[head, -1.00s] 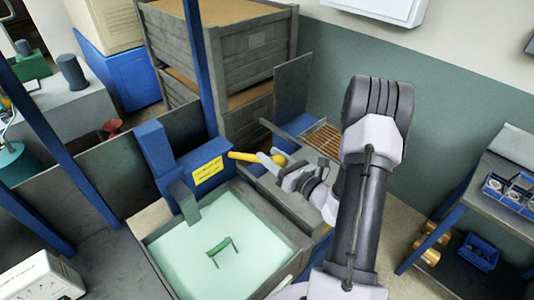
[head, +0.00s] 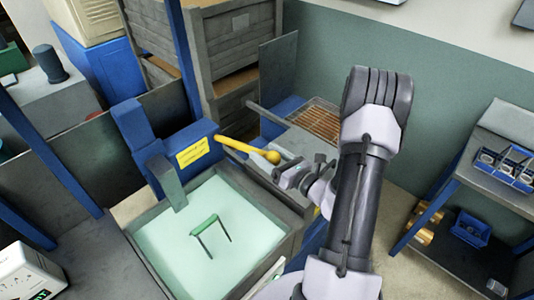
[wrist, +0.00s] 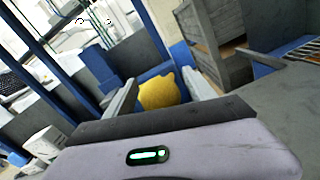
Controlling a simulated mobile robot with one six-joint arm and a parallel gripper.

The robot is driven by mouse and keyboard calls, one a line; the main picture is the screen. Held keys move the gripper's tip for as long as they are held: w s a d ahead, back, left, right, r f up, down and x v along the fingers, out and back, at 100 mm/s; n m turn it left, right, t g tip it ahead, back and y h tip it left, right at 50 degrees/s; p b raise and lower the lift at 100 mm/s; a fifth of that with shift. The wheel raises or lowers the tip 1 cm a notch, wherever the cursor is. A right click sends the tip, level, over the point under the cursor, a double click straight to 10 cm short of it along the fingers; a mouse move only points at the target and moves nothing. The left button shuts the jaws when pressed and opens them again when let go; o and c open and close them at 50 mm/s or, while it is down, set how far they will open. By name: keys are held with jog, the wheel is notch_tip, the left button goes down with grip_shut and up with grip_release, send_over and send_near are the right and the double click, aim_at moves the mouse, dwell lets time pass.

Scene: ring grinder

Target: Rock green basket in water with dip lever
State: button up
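The yellow dip lever (head: 245,149) sticks out from a blue housing beside the tank and slants down toward its ball end (head: 272,157). My gripper (head: 284,172) is at the ball end. In the wrist view, its two fingers stand apart with the yellow ball (wrist: 158,93) between or just beyond them, with a gap on the right; I cannot tell whether a finger touches it. The green basket's handle (head: 205,224) stands above the pale green water (head: 170,250), its two legs running down into the water. The basket's body is hidden.
A grey-rimmed tank (head: 262,264) holds the water. The blue housing (head: 194,139) carries a yellow label. Wooden crates (head: 235,50) stand behind. A shelf with blue bins (head: 505,165) is at the right, with floor between it and my arm.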

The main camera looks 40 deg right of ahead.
jog(key=s+d, duration=0.2)
jog(key=s, duration=1.5)
jog(key=shift+s, duration=0.15)
